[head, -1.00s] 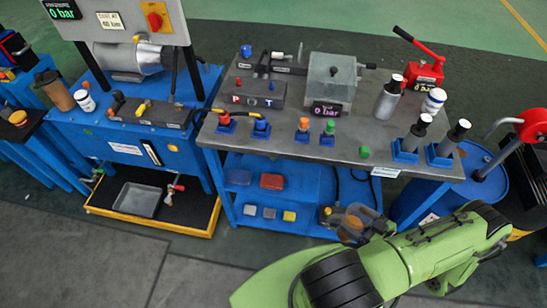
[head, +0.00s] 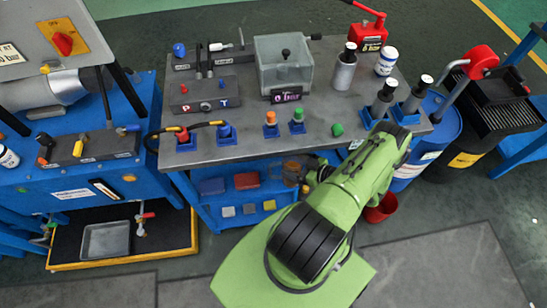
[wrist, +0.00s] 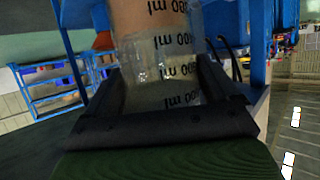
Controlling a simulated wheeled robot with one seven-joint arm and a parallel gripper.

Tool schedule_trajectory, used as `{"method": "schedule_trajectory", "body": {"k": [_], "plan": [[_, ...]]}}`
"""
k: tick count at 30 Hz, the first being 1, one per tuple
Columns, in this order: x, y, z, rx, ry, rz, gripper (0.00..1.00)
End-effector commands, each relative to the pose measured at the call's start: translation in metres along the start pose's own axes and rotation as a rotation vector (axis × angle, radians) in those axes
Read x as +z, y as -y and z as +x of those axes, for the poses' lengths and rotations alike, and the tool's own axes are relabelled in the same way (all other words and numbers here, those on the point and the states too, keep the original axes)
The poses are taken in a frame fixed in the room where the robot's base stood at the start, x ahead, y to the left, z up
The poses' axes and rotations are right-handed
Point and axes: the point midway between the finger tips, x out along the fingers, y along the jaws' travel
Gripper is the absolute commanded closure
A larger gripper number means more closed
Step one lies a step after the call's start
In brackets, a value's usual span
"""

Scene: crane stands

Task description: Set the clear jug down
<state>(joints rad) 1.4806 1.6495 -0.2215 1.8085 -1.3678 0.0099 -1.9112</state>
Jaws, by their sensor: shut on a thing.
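The clear jug shows in the wrist view (wrist: 165,65) with dark "ml" marks that read upside down and a tan-orange band toward the top of the picture. In the head view the jug (head: 292,172) is small, with an amber tint, and partly hidden by my arm. It appears in front of the bench's right side, below the top's front edge. My gripper (wrist: 162,88) is shut on the jug, with a dark finger on each side of it. In the head view my gripper (head: 312,178) is mostly hidden behind my green arm. The jug's base is not clearly visible.
The grey bench top (head: 235,145) carries a clear tank (head: 284,65), bottles and colored fittings. Its blue lower shelf (head: 215,210) holds several small blocks. A drip tray (head: 105,240) lies at left. A red bucket (head: 381,208) and blue drum (head: 437,125) stand at right.

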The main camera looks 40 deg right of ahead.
Motion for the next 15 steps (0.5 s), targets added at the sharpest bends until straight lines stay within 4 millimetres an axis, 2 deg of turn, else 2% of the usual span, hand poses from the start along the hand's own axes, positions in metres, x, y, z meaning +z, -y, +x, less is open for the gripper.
{"method": "schedule_trajectory", "body": {"k": [1,4,11,15], "plan": [[-0.007,0.002,0.015,-0.006,-0.004,-0.003,0.66],[-0.017,0.001,0.039,-0.004,-0.004,-0.002,0.66],[-0.030,0.001,0.067,-0.002,-0.005,-0.002,0.66],[0.001,0.000,0.078,0.000,-0.003,0.001,0.66]]}}
